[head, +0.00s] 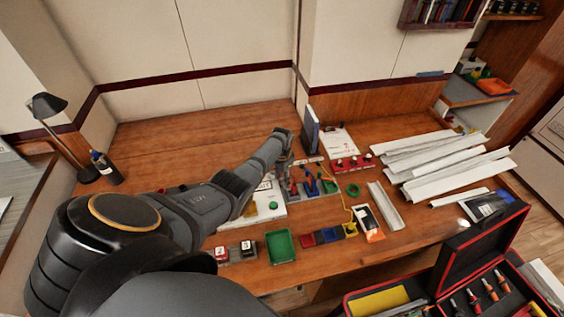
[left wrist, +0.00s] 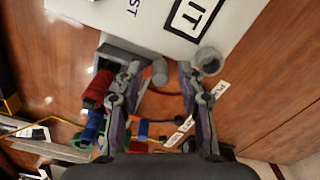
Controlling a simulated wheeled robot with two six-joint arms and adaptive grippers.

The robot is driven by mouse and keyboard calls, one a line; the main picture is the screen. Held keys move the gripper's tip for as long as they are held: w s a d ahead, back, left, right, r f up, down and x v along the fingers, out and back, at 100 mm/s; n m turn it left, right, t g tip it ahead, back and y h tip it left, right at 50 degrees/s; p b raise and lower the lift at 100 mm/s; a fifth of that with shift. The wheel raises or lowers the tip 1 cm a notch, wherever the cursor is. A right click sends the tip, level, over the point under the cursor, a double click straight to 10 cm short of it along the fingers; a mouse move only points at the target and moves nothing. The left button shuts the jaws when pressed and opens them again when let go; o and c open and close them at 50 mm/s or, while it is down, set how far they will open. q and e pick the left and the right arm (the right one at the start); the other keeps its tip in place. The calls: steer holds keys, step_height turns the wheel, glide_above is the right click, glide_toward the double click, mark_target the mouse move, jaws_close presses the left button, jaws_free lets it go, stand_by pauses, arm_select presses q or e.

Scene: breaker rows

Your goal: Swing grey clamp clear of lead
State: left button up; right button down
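My left gripper (head: 287,158) reaches over the grey breaker row (head: 312,188) on the wooden bench. A grey block (left wrist: 122,55) lies by the left finger, and a grey round part (left wrist: 208,60) lies just beyond the right finger. I cannot tell which of these is the grey clamp, or whether a finger touches it. Red (left wrist: 97,90) and blue (left wrist: 92,127) levers show left of the fingers. My right gripper is out of view.
A white printed board (left wrist: 235,15) lies beside the row. Nearby are a green tray (head: 281,246), small coloured blocks (head: 328,235), a yellow lead (head: 347,208) and white trunking strips (head: 440,155). An open red-lined toolbox (head: 480,250) stands front right.

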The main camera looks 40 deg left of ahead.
mark_target(282, 179)
arm_select(q)
step_height(282, 179, up, 12)
stand_by(0.5)
steer(key=shift+f, duration=0.1)
